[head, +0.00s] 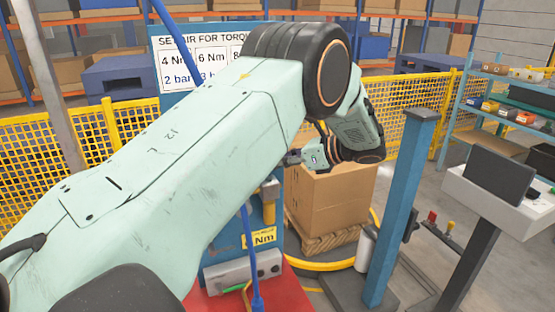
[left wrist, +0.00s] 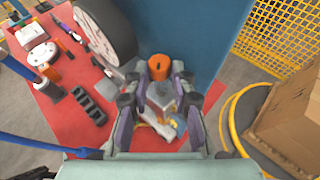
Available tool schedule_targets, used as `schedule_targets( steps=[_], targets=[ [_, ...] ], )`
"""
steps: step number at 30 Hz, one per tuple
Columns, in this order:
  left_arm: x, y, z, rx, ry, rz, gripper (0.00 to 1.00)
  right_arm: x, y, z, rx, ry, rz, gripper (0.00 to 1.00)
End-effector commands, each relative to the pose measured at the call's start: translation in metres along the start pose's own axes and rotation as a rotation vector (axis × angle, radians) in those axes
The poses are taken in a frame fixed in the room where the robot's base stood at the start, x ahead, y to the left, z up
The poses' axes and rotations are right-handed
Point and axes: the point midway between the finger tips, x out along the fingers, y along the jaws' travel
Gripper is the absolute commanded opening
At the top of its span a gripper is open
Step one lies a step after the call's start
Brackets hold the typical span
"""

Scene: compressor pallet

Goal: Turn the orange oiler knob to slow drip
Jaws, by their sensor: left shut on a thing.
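The orange oiler knob (left wrist: 159,66) shows in the left wrist view, between the fingertips of my left gripper (left wrist: 159,81). The gripper is shut on the knob, with one finger on each side. Below the knob, a pale oiler body is partly hidden by the fingers. In the head view my left gripper (head: 303,157) is small and partly covered by my left arm, and the knob is hidden there. The knob's setting cannot be read. My right gripper is in neither view.
A blue panel (left wrist: 194,30) stands close behind the knob. A cardboard box (head: 330,205) on a pallet and a yellow hose (left wrist: 233,115) lie to the right. A blue post (head: 398,210) stands nearby.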

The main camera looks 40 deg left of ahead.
Motion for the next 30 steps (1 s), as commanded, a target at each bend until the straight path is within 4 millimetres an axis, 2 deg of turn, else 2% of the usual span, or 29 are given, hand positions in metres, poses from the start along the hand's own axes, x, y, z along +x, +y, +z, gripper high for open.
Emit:
schedule_targets(
  steps=[21, 22, 30],
  targets=[
    [-0.0007, -0.0031, 0.0040, -0.026, -0.005, 0.048, 0.00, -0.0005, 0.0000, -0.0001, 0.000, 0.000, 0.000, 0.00],
    [-0.0007, -0.0031, 0.0040, -0.026, -0.004, 0.048, 0.26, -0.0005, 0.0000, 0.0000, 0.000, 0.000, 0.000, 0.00],
    [-0.0001, -0.0025, 0.0020, -0.024, -0.002, 0.049, 0.46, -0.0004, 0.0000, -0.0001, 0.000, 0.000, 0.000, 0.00]
  ],
)
